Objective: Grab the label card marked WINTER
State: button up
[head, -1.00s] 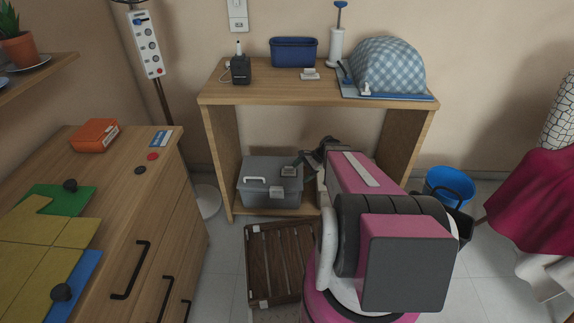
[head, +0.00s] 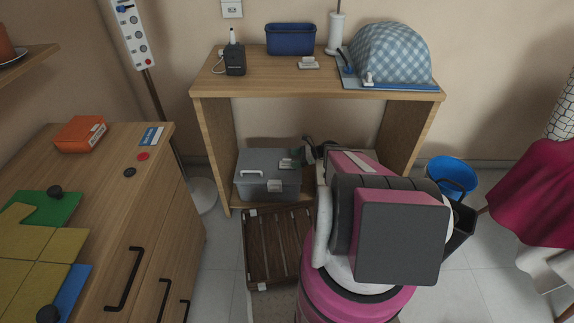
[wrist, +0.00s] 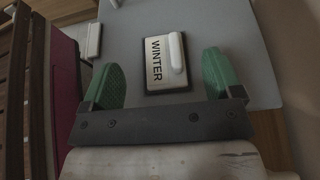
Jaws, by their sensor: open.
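The label card marked WINTER (wrist: 155,62) is a small white plate with dark edges and a raised white bar. It lies on the lid of a grey box (wrist: 122,42). In the head view the card (head: 286,163) shows small on the right of the box lid (head: 257,160). My gripper (wrist: 160,78) is open, its two green fingers apart. In the wrist view the card is between and just beyond the fingers, with nothing gripped. In the head view my gripper (head: 300,156) is by the card, partly hidden by my arm.
The box stands on the lower shelf of a wooden table (head: 225,90), whose top is above it. A dark slatted crate (head: 275,245) is in front. A wooden drawer unit (head: 150,190) is at left and a blue bucket (head: 452,172) at right.

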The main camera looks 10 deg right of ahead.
aim_at(287, 164)
jog(key=x, duration=0.5)
jog(key=shift+d+f, duration=0.15)
jog(key=shift+f, duration=0.05)
jog(key=c, duration=1)
